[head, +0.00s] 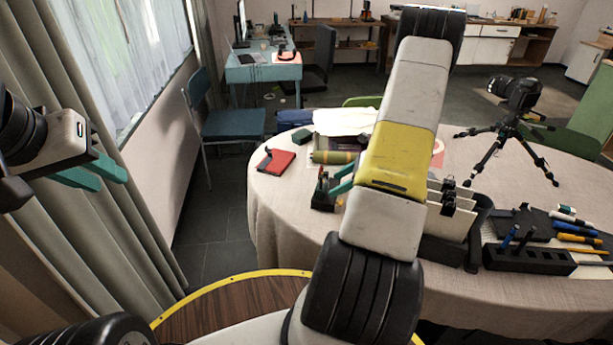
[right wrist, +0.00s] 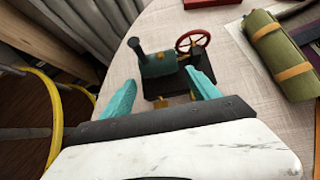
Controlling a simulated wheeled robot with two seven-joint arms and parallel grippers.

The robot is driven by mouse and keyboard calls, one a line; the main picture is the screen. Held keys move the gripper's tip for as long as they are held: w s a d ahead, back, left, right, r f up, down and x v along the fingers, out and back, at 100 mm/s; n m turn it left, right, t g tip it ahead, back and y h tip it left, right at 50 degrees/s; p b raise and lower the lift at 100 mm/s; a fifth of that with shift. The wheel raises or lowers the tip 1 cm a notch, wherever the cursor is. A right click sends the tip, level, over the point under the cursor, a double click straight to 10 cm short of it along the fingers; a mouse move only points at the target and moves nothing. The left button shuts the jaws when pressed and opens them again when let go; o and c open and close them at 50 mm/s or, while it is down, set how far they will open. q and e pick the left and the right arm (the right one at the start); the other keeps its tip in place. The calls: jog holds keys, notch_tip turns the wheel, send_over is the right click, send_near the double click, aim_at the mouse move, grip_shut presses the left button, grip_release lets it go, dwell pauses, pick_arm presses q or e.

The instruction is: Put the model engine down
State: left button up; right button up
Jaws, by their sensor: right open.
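The model engine (right wrist: 160,68) stands upright on the tablecloth in the right wrist view, with a dark base, a green boiler, a dark chimney and a red wheel. It also shows in the head view (head: 322,190), partly hidden behind my right arm. My right gripper (right wrist: 161,95) is open, its teal fingers on either side of the engine's near part. I cannot tell whether they touch it. My left gripper (head: 98,174) is at the far left of the head view, away from the table; its teal fingers look apart and nothing shows between them.
A green roll with orange straps (right wrist: 278,55) lies right of the engine. A red book (head: 275,160) lies near the table's left edge. A camera on a tripod (head: 515,110), a file holder (head: 478,240) and a black pen block (head: 528,259) stand on the right. Bare cloth lies left of the engine.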

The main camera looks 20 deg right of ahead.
aim_at(327, 187)
jog(key=x, duration=0.4)
jog(key=shift+w+a+f, duration=0.1)
jog(key=shift+w+a, duration=0.15)
jog(key=shift+a, duration=0.05)
jog(key=shift+c, duration=0.4)
jog(key=c, duration=1.4)
grip_shut()
